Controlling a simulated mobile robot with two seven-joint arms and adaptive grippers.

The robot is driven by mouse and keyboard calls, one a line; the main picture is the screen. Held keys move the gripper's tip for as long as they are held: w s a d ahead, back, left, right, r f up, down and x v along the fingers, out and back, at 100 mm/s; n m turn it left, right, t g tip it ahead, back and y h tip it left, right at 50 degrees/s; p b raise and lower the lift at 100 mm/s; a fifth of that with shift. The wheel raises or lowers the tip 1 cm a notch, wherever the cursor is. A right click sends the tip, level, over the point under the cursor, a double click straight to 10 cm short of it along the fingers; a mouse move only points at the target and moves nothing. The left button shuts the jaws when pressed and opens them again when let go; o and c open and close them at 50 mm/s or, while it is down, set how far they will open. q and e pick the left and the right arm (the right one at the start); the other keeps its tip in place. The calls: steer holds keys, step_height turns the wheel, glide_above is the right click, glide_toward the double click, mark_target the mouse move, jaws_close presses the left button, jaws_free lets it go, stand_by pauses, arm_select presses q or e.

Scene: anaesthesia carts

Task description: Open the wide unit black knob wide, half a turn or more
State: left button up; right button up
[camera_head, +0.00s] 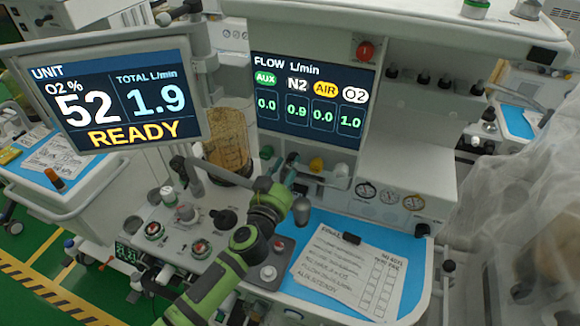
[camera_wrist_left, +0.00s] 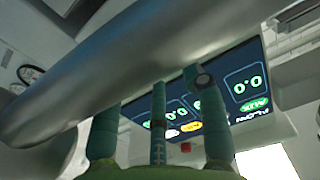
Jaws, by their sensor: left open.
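The wide unit stands in the middle of the head view with its FLOW screen (camera_head: 310,100). Below the screen is a row of small knobs. The black knob (camera_head: 292,157) seems to be the dark one left of the yellow knob (camera_head: 316,164); it is small and partly covered by my gripper. My left gripper (camera_head: 289,172), with teal fingers, is just below and in front of it. In the left wrist view its fingers (camera_wrist_left: 160,105) are apart with nothing seen between them. I cannot tell whether they touch the knob. My right gripper is not in view.
A thick grey pipe (camera_wrist_left: 120,70) crosses close in front of the fingers in the left wrist view. The blue worktop holds a paper checklist (camera_head: 345,270). A UNIT screen (camera_head: 115,95) stands at left. A red button (camera_head: 365,50) is above the FLOW screen.

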arm_select(q)
steer(key=shift+w+d, duration=0.2)
steer(key=shift+w, duration=0.35)
jaws_close()
steer(key=shift+r, duration=0.1)
steer(key=shift+r+n+p, duration=0.1)
steer(key=shift+n+p, duration=1.05)
steer(key=shift+n, duration=0.25)
steer(key=shift+n+p, duration=0.45)
steer(key=shift+n, duration=0.65)
steer(key=shift+n+p, duration=0.3)
steer(key=shift+n, duration=0.6)
